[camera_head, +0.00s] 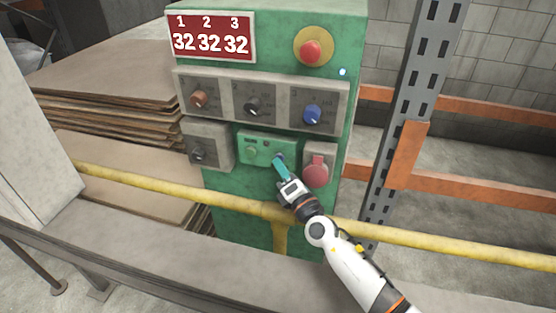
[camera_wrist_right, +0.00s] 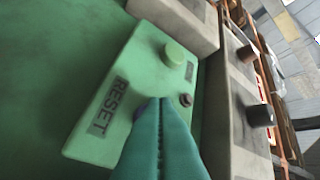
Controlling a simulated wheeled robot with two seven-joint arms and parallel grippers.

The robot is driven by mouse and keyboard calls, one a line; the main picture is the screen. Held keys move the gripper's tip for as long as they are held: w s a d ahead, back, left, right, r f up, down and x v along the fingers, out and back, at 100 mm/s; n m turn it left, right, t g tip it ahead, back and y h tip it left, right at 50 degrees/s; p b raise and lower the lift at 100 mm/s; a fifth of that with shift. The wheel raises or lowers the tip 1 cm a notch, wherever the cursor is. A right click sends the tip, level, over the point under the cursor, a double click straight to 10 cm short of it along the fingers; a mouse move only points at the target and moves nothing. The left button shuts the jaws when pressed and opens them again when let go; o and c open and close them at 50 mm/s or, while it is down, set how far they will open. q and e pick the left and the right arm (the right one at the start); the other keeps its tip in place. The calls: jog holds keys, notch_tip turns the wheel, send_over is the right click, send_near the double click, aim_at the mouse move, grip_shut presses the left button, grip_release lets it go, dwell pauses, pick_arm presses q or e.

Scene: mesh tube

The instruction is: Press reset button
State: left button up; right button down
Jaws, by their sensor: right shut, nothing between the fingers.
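The green button box (camera_head: 247,142) is on the front of the green control cabinet (camera_head: 225,222). In the right wrist view the box (camera_wrist_right: 142,65) shows a RESET label (camera_wrist_right: 108,107), a light green button (camera_wrist_right: 172,52) and a small dark knob (camera_wrist_right: 186,100). A bluish-purple button (camera_wrist_right: 140,108) beside the label is mostly hidden behind my fingertips. My right gripper (camera_head: 278,162) is shut and empty, its teal fingers (camera_wrist_right: 162,106) pointing at that button. I cannot tell whether the tips touch it. My left gripper is not in view.
A yellow rail (camera_head: 150,184) crosses in front of the cabinet, with my right arm reaching over it. A red switch (camera_head: 316,170) sits just right of the box, and a red emergency button (camera_head: 310,51) is above. A grey metal post (camera_head: 408,100) stands right.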

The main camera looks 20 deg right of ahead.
jog(key=shift+s+a, duration=0.15)
jog(key=shift+s, duration=0.15)
jog(key=s+a+p, duration=0.1)
jog(key=s+a, duration=0.2)
jog(key=s, duration=0.2)
jog(key=shift+a, duration=0.2)
dwell(0.3)
dwell(0.6)
